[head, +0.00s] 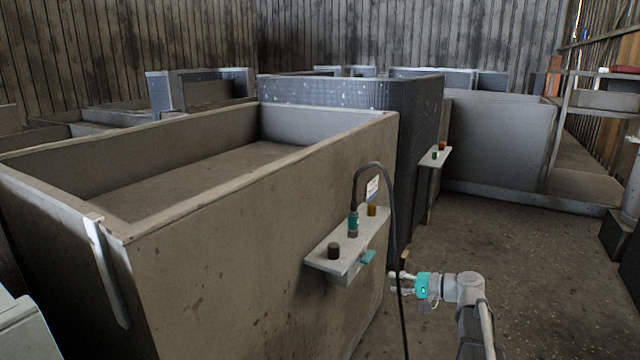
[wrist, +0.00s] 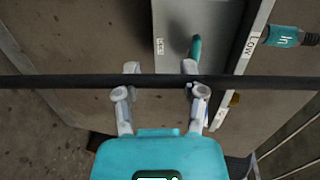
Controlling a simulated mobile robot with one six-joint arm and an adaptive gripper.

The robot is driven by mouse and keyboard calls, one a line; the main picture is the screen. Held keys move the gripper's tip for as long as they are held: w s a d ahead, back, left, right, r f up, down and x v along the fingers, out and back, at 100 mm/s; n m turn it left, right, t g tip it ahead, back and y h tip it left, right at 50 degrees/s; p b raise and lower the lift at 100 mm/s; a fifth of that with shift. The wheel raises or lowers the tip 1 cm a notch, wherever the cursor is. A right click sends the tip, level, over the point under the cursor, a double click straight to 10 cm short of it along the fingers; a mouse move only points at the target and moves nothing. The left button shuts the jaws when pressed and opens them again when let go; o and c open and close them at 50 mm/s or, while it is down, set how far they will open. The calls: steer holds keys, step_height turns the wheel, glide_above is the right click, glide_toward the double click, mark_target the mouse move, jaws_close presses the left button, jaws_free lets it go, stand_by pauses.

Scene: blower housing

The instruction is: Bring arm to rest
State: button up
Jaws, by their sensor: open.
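My gripper (head: 394,283) is open at the right of the big brown housing, below and right of its small shelf, with its fingers pointing left. In the wrist view, the two fingers (wrist: 160,68) are spread with nothing seen clamped between them. A black cable (wrist: 60,82) crosses that view from side to side and hides part of both fingers; I cannot tell if it touches them. In the head view, the cable (head: 390,200) loops up from the teal plug (head: 352,224) and hangs down past my gripper.
The shelf (head: 345,245) carries the plug, a dark knob (head: 333,251) and a brownish-yellow knob (head: 371,209); a teal lever (head: 367,257) sits at its edge. The brown housing (head: 250,240) is close on the left. Open floor (head: 520,260) lies right of my arm.

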steer(key=s+a+f+n+g+h+p, duration=0.2)
steer(key=s+a+f+g+h, duration=0.25)
steer(key=s+a+f, duration=0.3)
steer(key=s+d+f+n+g+h+p, duration=0.2)
steer(key=s+n+g+h+p, duration=0.1)
steer(key=s+h, duration=0.8)
step_height(320, 180, up, 37)
steer(key=y+p, duration=0.1)
steer(key=p, duration=3.6)
steer(key=shift+s+d+r+p, duration=0.2)
steer(key=shift+s+p, duration=0.05)
steer(key=shift+p, duration=0.05)
steer(key=shift+t, duration=0.25)
